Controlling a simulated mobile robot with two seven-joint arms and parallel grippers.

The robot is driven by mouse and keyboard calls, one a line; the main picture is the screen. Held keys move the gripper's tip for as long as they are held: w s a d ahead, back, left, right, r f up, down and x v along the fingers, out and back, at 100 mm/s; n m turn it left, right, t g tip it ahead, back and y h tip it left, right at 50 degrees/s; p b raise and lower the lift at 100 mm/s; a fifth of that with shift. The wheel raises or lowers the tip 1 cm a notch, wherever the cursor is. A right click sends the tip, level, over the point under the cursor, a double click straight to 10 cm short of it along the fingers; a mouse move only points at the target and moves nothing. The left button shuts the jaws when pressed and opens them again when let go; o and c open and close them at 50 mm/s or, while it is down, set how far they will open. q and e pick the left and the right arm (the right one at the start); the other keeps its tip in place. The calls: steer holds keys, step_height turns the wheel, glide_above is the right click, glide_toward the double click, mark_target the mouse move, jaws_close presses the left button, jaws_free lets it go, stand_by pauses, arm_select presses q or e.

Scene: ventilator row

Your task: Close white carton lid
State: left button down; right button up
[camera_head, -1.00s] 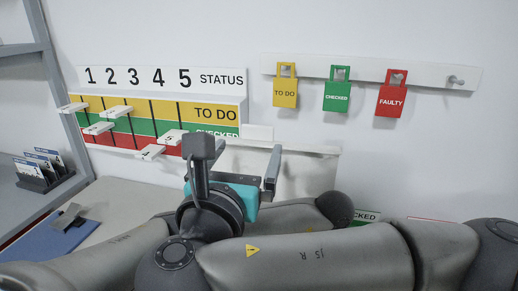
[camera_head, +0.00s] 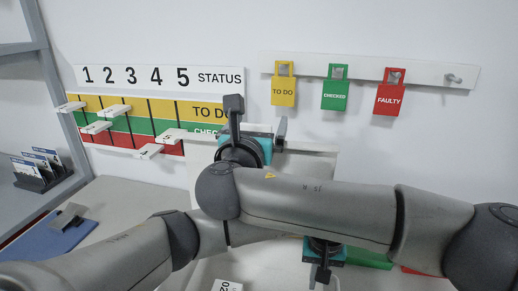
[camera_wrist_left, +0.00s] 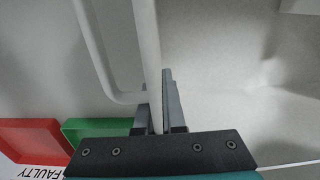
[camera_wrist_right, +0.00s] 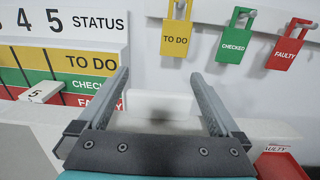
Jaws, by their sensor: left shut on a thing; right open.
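The white carton (camera_head: 255,268) stands on the bench below my arms, mostly hidden by them. Its lid (camera_head: 318,165) stands raised at the back against the wall. A white tab (camera_wrist_right: 160,104) at the lid's top edge shows in the right wrist view, between and beyond the fingers. My right gripper (camera_head: 257,116) is open and empty, up near the lid's top edge. My left gripper (camera_head: 322,272) points down at the carton's right side. In the left wrist view it is shut on the carton's thin white wall (camera_wrist_left: 148,50).
A status board (camera_head: 155,110) with several white sliders hangs on the wall at left. Yellow, green and red tags (camera_head: 336,92) hang from a rail. Green (camera_wrist_left: 95,130) and red (camera_wrist_left: 35,138) trays lie beside the carton. A blue board (camera_head: 50,235) lies at left.

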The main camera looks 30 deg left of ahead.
jaws_close()
stand_by(0.9)
